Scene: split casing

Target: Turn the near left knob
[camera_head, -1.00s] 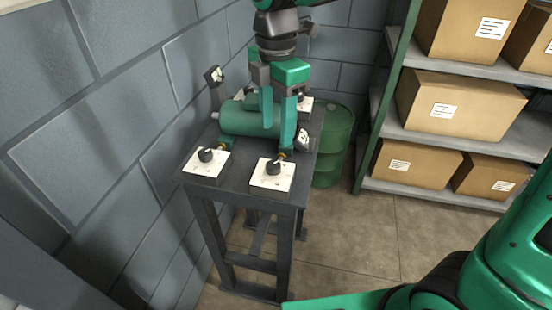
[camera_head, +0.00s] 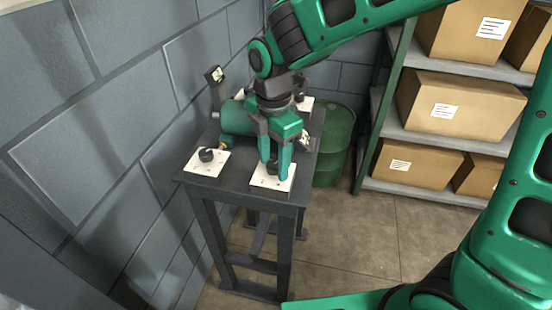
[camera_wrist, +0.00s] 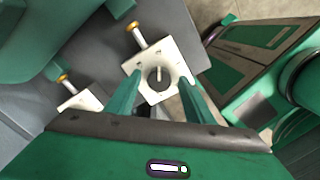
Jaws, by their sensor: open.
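The near left knob (camera_head: 207,155) is a black knob on a white square plate at the near left corner of the dark table. My gripper (camera_head: 275,173) is not at it; it points down over the near right plate (camera_head: 266,184), with its green fingers apart. In the wrist view, a dark round knob (camera_wrist: 159,77) with a pale pointer line sits on that plate, between the open fingers of my gripper (camera_wrist: 157,88). I cannot tell if they touch it. Another white plate, partly hidden, shows at left in the wrist view (camera_wrist: 76,106).
A green cylinder (camera_head: 235,118) with brass fittings lies across the table (camera_head: 232,184) behind the near plates. Another black knob (camera_head: 299,97) stands at the far right. A gauge on a post (camera_head: 214,75) stands by the block wall. A green drum (camera_head: 337,145) and a shelf of boxes (camera_head: 425,145) are right.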

